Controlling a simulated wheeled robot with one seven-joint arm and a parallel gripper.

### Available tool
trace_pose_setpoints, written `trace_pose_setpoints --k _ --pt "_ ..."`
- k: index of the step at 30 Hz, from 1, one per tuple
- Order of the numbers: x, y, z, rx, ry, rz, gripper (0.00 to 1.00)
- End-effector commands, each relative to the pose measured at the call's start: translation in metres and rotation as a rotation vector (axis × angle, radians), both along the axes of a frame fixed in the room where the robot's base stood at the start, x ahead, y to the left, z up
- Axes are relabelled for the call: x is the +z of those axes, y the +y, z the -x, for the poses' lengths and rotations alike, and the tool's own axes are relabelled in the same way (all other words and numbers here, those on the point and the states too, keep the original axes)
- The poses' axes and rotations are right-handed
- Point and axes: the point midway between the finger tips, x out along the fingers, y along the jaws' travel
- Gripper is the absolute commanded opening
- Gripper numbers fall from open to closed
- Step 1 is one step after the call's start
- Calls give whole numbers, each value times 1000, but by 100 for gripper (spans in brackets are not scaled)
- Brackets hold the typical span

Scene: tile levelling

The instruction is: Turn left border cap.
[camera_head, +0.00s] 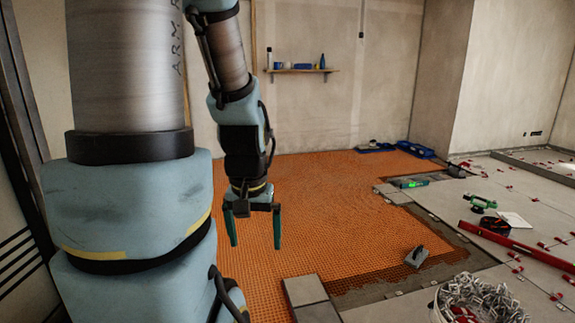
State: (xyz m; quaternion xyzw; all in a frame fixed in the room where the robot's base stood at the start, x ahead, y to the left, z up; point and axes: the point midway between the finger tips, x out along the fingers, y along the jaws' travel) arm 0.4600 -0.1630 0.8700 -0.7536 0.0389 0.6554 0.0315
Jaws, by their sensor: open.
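My gripper (253,226) hangs from my arm in the left-middle of the head view. Its two dark green fingers point down and stand apart, with nothing between them. It is above the orange matting (330,200) on the floor. Several small red caps show on the grey tiles (475,215) at the right, along the tile joints. One red cap (516,257) is near the right front. I cannot tell which of them is the left border cap. My gripper is well to the left of all these caps, touching none. My arm hides part of the left side.
A bucket (477,300) of metal clips stands at the front right. A red level (507,242) and a green tool (480,202) lie on the tiles. A trowel (416,257) is on the matting edge. Blue trays (376,147) lie at the back. The orange matting is mostly clear.

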Motion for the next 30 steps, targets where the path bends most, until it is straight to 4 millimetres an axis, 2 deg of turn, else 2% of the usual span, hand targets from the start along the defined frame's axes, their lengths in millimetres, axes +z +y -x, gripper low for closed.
trace_pose_setpoints --k 1,6,9,17,19,23,26,30 --pt "30 0 0 0 0 0 100" --pt "60 0 0 0 0 0 100" --pt "68 0 0 0 0 0 99" --pt "67 0 0 0 0 0 70" --pt "65 -1 0 2 0 1 69" --pt "40 -11 -8 28 2 17 69" --pt "2 -29 -18 78 8 47 69" --pt "-61 -65 -36 181 19 103 69"
